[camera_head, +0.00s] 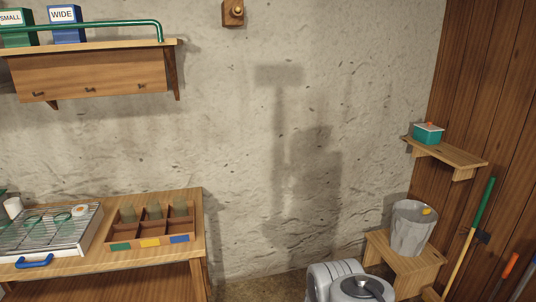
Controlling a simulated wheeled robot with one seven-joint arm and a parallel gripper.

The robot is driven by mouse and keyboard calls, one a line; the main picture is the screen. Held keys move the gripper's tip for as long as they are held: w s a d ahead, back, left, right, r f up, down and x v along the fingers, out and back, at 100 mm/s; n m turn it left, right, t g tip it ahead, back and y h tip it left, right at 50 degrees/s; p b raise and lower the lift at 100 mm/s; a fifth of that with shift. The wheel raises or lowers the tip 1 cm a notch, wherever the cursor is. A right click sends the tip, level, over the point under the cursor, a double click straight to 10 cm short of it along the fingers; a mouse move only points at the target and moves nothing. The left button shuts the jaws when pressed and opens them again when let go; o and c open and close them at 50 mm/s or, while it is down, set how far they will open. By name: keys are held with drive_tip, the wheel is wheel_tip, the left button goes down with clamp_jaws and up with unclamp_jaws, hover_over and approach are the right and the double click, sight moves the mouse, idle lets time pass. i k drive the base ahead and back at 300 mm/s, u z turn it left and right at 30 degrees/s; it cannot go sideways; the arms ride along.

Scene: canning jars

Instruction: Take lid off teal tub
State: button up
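The teal tub (427,138) stands upright on a small wooden corner shelf at the right. Its lid (429,128) sits on top and has a small orange-red knob. The tub is small in this view, so I cannot tell how tightly the lid fits. My gripper is not in view. Only white and grey parts of my own body show at the bottom edge, well below and left of the tub.
The corner shelf (457,156) has bare wood right of the tub. A grey bucket (411,232) stands on a low stool (408,268) below. A green-handled pole (482,205) leans near the plank wall. A workbench (188,212) with a divided crate (158,243) is left.

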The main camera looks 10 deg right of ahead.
sight(428, 126)
drive_tip(key=z, duration=0.25)
drive_tip(key=i, duration=2.4)
drive_tip(key=z, duration=1.25)
drive_tip(key=i, duration=1.65)
drive_tip(key=z, duration=0.7)
